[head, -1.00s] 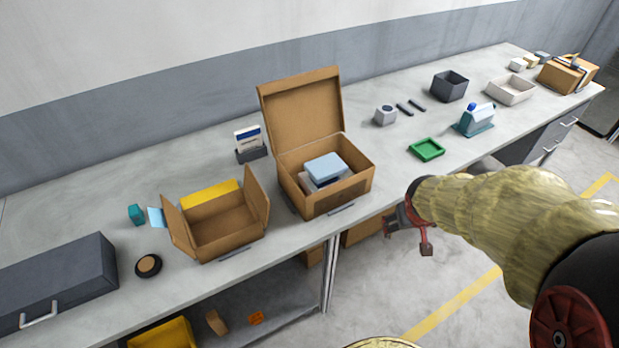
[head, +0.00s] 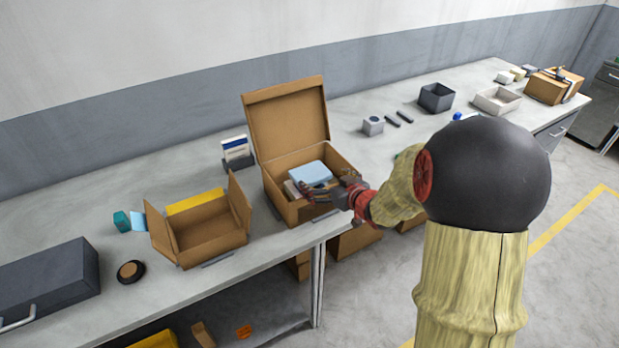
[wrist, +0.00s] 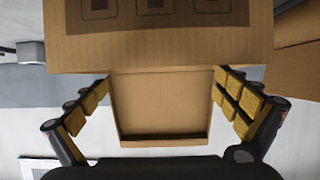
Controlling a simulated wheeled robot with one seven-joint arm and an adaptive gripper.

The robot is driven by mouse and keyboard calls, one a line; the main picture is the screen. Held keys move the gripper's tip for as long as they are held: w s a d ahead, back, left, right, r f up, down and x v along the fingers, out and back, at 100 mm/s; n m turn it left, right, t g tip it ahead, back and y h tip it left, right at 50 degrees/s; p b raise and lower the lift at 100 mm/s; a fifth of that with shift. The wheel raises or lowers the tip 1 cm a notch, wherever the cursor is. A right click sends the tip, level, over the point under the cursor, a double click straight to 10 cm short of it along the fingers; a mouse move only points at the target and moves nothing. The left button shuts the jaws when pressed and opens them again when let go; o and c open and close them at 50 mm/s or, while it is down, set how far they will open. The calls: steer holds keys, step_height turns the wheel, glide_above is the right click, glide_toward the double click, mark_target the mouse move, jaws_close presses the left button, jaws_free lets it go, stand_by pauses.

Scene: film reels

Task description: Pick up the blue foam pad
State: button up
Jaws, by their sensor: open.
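A light blue pad, apparently the blue foam pad (head: 309,172), lies on top of other items inside the open cardboard box (head: 284,210) on the bench. My gripper (head: 313,191) is open, at the front of this box. In the head view it overlaps the front rim and the near side of the pad. I cannot tell whether it touches either. In the wrist view my gripper (wrist: 162,85) has its yellow-padded fingers spread wide with nothing held. Cardboard with printed icons (wrist: 150,30) fills the top there, and the pad does not show.
The box's lid (head: 287,117) stands upright at the back. A lower open carton (head: 205,245) with raised flaps is to the left. A white-and-blue packet (head: 236,150) stands behind. A grey cube (head: 373,125) is to the right. My arm hides part of the bench's right side.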

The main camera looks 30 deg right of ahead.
mark_target(310, 172)
steer(key=b+x, duration=0.2)
steer(key=x, duration=0.6)
steer(key=shift+w+f, duration=0.15)
steer(key=shift+w, duration=0.1)
steer(key=shift+c, duration=1.2)
steer(key=c, duration=0.4)
steer(key=shift+c, duration=0.4)
